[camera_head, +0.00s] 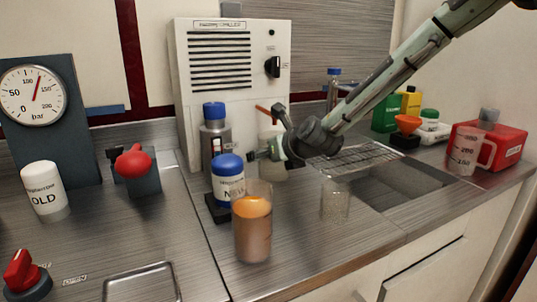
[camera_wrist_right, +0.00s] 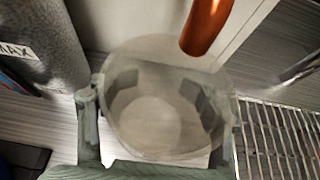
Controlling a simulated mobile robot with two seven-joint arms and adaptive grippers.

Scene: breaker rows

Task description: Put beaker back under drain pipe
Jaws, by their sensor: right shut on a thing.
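A clear beaker (camera_wrist_right: 152,122) stands upright between the fingers of my right gripper (camera_wrist_right: 160,105) in the wrist view. The gripper is shut on its sides. The orange drain pipe (camera_wrist_right: 206,24) hangs at the beaker's far rim, with its end overlapping the rim in this view. In the head view my right gripper (camera_head: 264,151) is in front of the white chiller box (camera_head: 207,130), with the pale beaker (camera_head: 273,173) partly hidden by it. The pipe (camera_head: 263,110) shows just above. Whether the beaker's base touches the counter cannot be told. My left gripper is out of view.
A container of orange-brown liquid (camera_head: 252,238), a blue-capped bottle (camera_head: 228,183) and a clear glass (camera_head: 335,203) stand nearby. A metal flask (camera_head: 215,138) is left of the gripper. A sink with a wire rack (camera_head: 352,158) lies to the right.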

